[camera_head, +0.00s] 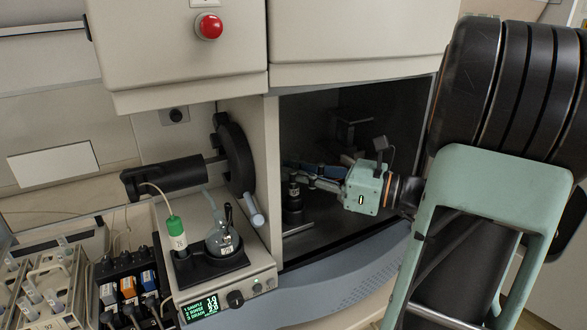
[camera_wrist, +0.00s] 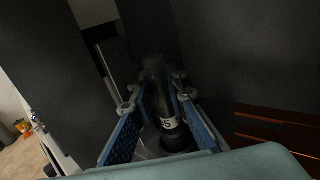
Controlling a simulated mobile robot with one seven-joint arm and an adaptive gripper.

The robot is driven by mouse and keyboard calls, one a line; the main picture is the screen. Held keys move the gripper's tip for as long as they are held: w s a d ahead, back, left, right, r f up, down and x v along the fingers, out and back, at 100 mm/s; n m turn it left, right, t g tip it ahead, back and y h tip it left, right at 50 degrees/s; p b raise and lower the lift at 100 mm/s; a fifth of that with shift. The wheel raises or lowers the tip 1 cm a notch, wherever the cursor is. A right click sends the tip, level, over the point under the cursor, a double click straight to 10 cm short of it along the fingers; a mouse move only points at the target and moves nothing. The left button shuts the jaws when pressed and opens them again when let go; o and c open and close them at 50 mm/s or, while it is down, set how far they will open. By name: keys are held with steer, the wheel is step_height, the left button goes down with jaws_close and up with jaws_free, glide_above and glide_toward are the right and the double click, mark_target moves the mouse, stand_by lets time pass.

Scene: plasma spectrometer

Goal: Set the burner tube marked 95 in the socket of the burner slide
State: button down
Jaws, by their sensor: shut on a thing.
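My gripper (camera_head: 308,176) reaches left into the dark chamber. In the wrist view its blue-padded fingers (camera_wrist: 160,98) are shut on the burner tube (camera_wrist: 157,88), a dark translucent cylinder standing between them. Its white label (camera_wrist: 168,124) shows a "5"; the other digit is hard to read. The tube also shows in the head view (camera_head: 293,190), upright at the fingertips. A dark round base (camera_head: 292,216), apparently the socket of the burner slide, stands directly beneath it. I cannot tell whether the tube is fully seated or just above it.
Chamber walls enclose the gripper, with a pillar (camera_head: 264,160) close on the left. A dark fixture (camera_head: 350,128) stands deeper inside. Outside are a round black part (camera_head: 234,155), a flask (camera_head: 222,240), a green-capped bottle (camera_head: 176,233) and racks (camera_head: 45,285). The chamber floor at front is clear.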

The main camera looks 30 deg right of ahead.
steer(key=shift+f+b, duration=0.35)
steer(key=shift+f, duration=0.55)
steer(key=c, duration=1.8)
jaws_free()
steer(key=shift+r, duration=0.1)
step_height(320, 180, up, 10)
steer(key=shift+f, duration=0.1)
steer(key=shift+s, duration=0.1)
steer(key=s+p, duration=0.1)
steer(key=s, duration=0.2)
steer(key=s+p, duration=0.1)
steer(key=s, duration=0.2)
steer(key=s+r, duration=0.1)
steer(key=s, duration=0.1)
steer(key=shift+s+d+p, duration=0.15)
steer(key=shift+s+p, duration=0.25)
